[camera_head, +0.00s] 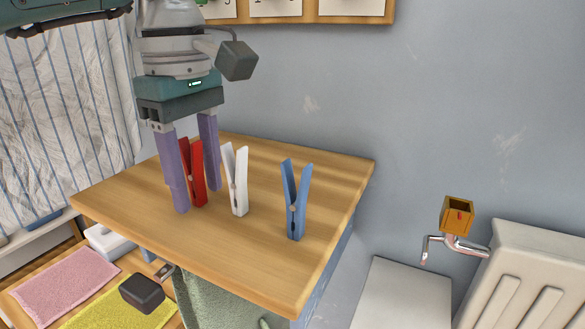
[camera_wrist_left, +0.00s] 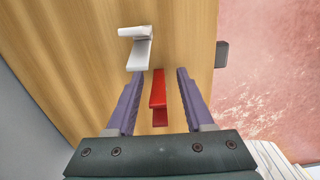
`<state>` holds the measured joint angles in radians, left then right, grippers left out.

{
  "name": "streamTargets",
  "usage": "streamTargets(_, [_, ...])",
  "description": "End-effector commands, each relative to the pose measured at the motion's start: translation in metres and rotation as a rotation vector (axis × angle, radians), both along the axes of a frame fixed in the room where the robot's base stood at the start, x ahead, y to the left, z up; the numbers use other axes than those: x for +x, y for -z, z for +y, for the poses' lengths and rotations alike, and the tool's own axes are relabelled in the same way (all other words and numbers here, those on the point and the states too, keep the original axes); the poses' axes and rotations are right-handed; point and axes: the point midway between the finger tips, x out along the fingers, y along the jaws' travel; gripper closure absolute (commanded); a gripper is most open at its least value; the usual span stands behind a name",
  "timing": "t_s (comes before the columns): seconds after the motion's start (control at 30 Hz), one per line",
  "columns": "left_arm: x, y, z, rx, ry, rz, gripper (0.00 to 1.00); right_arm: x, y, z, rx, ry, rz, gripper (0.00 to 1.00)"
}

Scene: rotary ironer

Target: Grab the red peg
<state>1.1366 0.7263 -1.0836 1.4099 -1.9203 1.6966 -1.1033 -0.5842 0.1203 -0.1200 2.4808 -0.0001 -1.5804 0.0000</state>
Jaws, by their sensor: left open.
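The red peg (camera_head: 195,176) stands upright on the wooden table, at the left of a row of three pegs. My left gripper (camera_head: 198,200) points down over it with its two purple fingers apart. In the head view one finger is left of the peg and the other right of it, partly behind. In the left wrist view the red peg (camera_wrist_left: 158,98) lies between the open fingers of my left gripper (camera_wrist_left: 155,80), with a gap showing on both sides. My right gripper is not in view.
A white peg (camera_head: 237,180) stands close to the right of the red one; a blue peg (camera_head: 294,200) stands farther right. The wooden table (camera_head: 250,255) is otherwise clear. A grey-blue wall (camera_head: 440,90) rises behind. A green cloth (camera_head: 215,295) hangs at the front.

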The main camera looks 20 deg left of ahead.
Motion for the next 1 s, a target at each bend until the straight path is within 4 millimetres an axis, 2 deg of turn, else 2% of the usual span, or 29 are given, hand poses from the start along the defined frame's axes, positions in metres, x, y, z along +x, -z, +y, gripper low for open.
streamTargets(0.17, [0.0002,-0.0003,-0.0001,0.000,0.000,-0.001,0.49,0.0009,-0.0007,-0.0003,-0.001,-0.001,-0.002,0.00])
streamTargets(0.63, [0.0001,-0.0006,-0.0002,0.000,0.000,0.000,1.00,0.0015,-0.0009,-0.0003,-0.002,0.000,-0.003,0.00])
streamTargets(1.0, [0.0001,-0.0006,-0.0002,-0.001,0.000,0.000,1.00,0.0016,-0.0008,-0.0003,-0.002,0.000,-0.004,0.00])
